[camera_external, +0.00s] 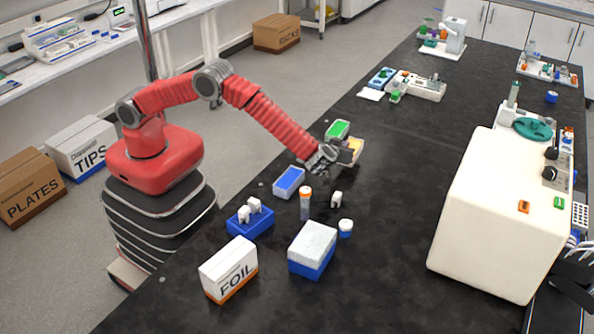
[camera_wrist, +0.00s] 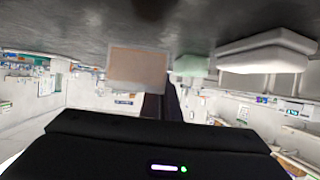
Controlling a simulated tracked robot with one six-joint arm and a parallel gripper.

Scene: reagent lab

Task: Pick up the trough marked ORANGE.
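A pale trough with yellow-orange contents (camera_external: 355,147) is at my gripper (camera_external: 335,155), over the dark bench in the external view. Its marking cannot be read. The gripper overlaps its near left side, so I cannot tell whether the fingers hold it. In the wrist view, a tan-orange rectangle with a pale rim (camera_wrist: 138,68) shows ahead of the dark gripper body; the fingers are not clear there. A green trough (camera_external: 338,129) lies just behind the gripper. A blue trough (camera_external: 289,181) lies nearer, to its left.
An orange-capped tube (camera_external: 305,203), a small white piece (camera_external: 336,199) and a white-lidded jar (camera_external: 346,228) stand nearer. A blue rack (camera_external: 250,222), the FOIL box (camera_external: 229,269) and a blue-and-white box (camera_external: 312,250) stand in front. Bench right of the gripper is clear.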

